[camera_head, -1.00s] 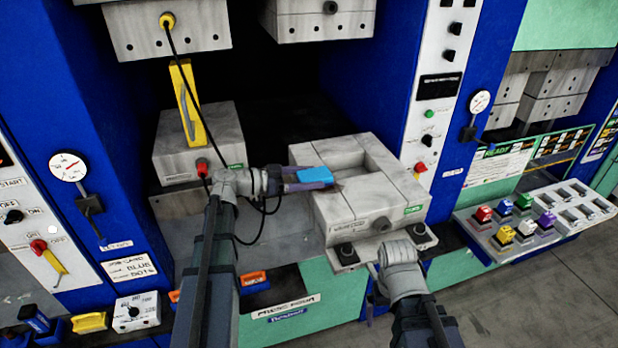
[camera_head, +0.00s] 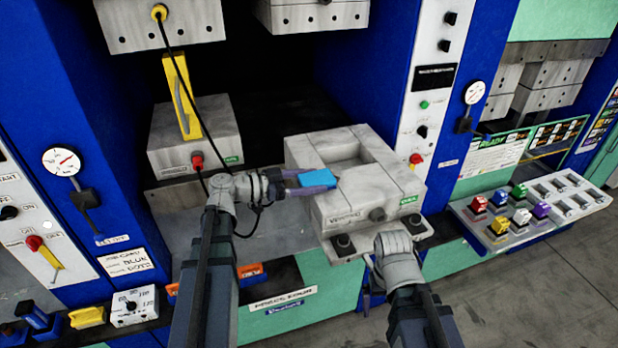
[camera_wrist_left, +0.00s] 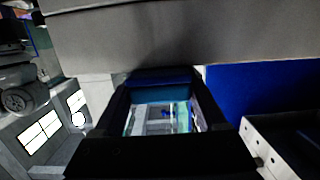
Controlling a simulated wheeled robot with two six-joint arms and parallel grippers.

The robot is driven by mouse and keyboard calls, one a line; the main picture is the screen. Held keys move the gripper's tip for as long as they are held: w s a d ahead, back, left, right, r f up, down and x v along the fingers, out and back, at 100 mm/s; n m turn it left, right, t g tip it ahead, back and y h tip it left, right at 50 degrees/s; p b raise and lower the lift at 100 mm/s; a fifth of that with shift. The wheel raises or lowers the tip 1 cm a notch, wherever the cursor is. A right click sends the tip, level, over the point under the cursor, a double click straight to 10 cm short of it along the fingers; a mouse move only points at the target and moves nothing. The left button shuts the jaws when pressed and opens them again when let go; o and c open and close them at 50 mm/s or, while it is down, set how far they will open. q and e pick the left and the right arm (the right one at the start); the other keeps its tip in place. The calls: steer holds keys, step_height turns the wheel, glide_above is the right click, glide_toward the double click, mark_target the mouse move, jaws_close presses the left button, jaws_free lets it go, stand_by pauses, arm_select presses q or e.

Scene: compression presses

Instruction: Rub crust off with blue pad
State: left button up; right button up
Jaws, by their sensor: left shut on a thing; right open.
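The blue pad (camera_head: 315,178) is held in my left gripper (camera_head: 318,184), which is shut on it. The pad is at the left side of the grey mould block (camera_head: 397,200), beside the front end of its open cavity. Whether it touches the block, I cannot tell. The left wrist view shows a blue strip between the fingers, with a grey block face above. A tiny dark mark shows at the pad's right end; I cannot tell if it is crust. My right gripper (camera_head: 370,287) is open, low in front of the block, its fingers partly hidden by its wrist.
The block rests on a bracket with dark bolts (camera_head: 343,246). Behind left stands another grey block (camera_head: 195,145) with a yellow handle (camera_head: 182,97) and hanging black cable. A panel of coloured buttons (camera_head: 499,227) juts out at right. Open floor (camera_head: 540,290) lies at lower right.

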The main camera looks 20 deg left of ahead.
arm_select(q)
steer(key=shift+s+d+f, duration=0.2)
steer(key=shift+s+d, duration=0.35)
steer(key=shift+s, duration=0.35)
steer(key=shift+w+d+r, duration=0.15)
steer(key=shift+w+d, duration=0.1)
steer(key=shift+d, duration=0.35)
steer(key=shift+w+d, duration=0.15)
steer(key=shift+w, duration=0.05)
steer(key=shift+w+a+r, duration=0.1)
steer(key=shift+w+a, duration=0.45)
steer(key=shift+w, duration=0.25)
steer(key=shift+w+a+r, duration=0.1)
steer(key=shift+w+a, duration=0.45)
steer(key=shift+w, duration=0.2)
steer(key=shift+w+a+f, duration=0.1)
steer(key=shift+w+a, duration=0.4)
steer(key=shift+w, duration=0.25)
steer(key=shift+w+a+f, duration=0.1)
steer(key=shift+w+a, duration=0.4)
steer(key=shift+w, duration=0.2)
steer(key=shift+d, duration=0.1)
